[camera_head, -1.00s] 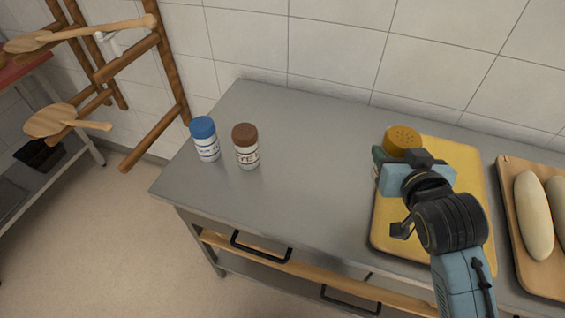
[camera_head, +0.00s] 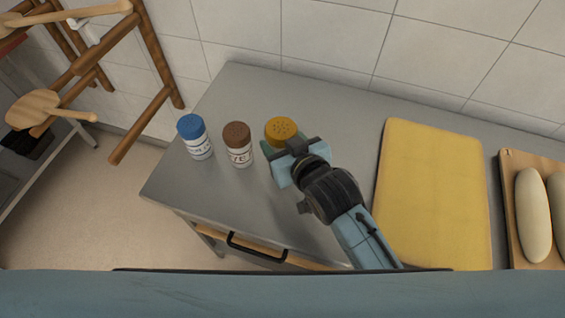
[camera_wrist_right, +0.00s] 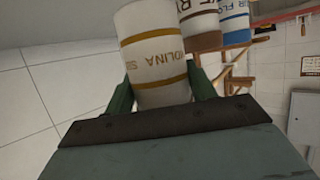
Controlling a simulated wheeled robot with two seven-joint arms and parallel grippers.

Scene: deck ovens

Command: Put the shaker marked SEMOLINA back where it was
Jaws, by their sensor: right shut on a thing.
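The SEMOLINA shaker (camera_head: 282,130) has a yellow perforated lid. Its white body with gold bands and the upside-down lettering shows in the right wrist view (camera_wrist_right: 155,55). My right gripper (camera_head: 280,150) is shut on it, with a green finger on each side of the body. The shaker is to the right of a brown-lidded shaker (camera_head: 237,146), with a small gap between them. Whether its base touches the counter is hidden by the gripper. My left gripper is not in view.
A blue-lidded shaker (camera_head: 196,138) stands left of the brown one on the steel counter (camera_head: 330,95). A bare yellow board (camera_head: 430,190) lies to the right, then a wooden board (camera_head: 510,225) with loaves. A tiled wall runs behind.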

